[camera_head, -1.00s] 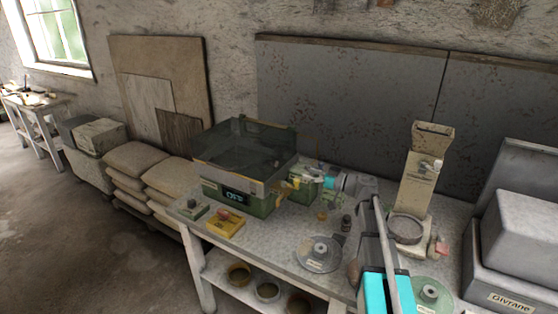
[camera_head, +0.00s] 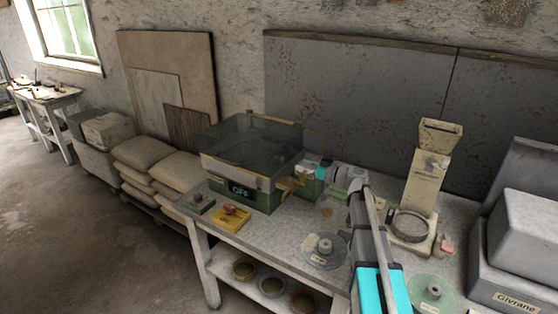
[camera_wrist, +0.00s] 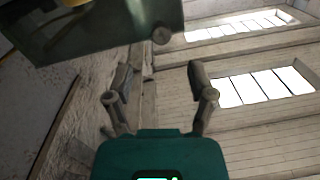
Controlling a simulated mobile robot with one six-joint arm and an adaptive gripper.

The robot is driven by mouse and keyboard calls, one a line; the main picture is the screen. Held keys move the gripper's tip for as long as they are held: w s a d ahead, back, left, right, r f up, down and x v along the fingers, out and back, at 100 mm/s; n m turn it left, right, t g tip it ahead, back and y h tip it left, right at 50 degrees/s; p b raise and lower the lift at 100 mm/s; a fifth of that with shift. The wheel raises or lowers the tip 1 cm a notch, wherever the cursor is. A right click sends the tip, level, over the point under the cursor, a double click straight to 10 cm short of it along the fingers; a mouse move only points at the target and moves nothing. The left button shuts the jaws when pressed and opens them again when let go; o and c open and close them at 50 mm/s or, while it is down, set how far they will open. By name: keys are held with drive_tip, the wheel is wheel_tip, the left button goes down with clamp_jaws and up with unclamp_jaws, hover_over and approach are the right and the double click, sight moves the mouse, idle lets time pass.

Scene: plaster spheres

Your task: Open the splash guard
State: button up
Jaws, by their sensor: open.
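The splash guard (camera_head: 250,145) is a dark see-through cover with a pale front rail. It sits over the green machine (camera_head: 262,200), whose front display reads OFF. It looks lowered over the machine in the head view. My gripper (camera_wrist: 160,82) is open in the wrist view, with nothing between its fingers. A dark translucent panel (camera_wrist: 90,30) with a round knob at its corner fills the upper left of that view, beyond the fingers and apart from them; it looks like part of the guard. In the head view my wrist is at the machine's right side, and the fingertips are hard to make out.
On the bench, a yellow box (camera_head: 232,217) and a small dark green block (camera_head: 201,204) lie before the machine. A grey disc (camera_head: 324,250) lies at the front. A tall beige hopper device (camera_head: 425,185) and grey Givrane case (camera_head: 515,245) stand to the right.

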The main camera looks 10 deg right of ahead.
sight(283, 160)
drive_tip(key=x, duration=0.8)
drive_tip(key=shift+w+a, duration=0.2)
drive_tip(key=shift+a, duration=0.2)
